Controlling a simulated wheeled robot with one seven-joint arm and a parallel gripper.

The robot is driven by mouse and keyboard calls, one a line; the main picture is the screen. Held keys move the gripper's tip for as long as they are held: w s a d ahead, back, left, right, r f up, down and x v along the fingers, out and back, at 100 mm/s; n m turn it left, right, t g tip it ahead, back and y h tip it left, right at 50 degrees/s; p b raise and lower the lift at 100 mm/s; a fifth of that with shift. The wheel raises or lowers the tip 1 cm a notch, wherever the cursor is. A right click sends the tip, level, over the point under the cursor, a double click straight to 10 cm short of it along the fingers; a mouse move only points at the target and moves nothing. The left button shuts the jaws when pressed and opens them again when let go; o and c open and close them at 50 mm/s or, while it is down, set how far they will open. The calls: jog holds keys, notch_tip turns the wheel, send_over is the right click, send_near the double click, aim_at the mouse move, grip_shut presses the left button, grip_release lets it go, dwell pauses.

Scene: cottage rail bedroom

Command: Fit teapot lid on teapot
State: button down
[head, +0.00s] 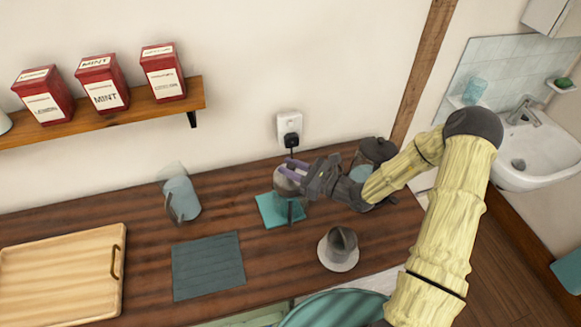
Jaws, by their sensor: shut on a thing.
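My gripper (293,172) is above the teal square mat (269,217) near the back of the wooden counter. Its purple fingers are shut on a small pale grey round piece (283,186), which looks like the teapot lid; the fingers hide part of it. A thin dark upright part shows just below it, over the mat; I cannot tell what it belongs to. A dark pot with a knobbed top (376,151) stands at the right behind my arm, partly hidden. I cannot tell for sure which vessel is the teapot.
A blue-grey jug with a clear upper part (183,198) stands left of the mat. A grey cup (341,243) on a saucer is at front right. A dark cloth (208,265) and a wooden tray (62,274) lie left. A shelf (110,122) holds red tins. Counter around the cloth is clear.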

jog(key=shift+f, duration=0.15)
jog(key=c, duration=1.1)
grip_release()
jog(key=shift+d, duration=0.15)
jog(key=b+v, duration=0.4)
jog(key=v, duration=1.3)
jog(key=shift+s+d, duration=0.1)
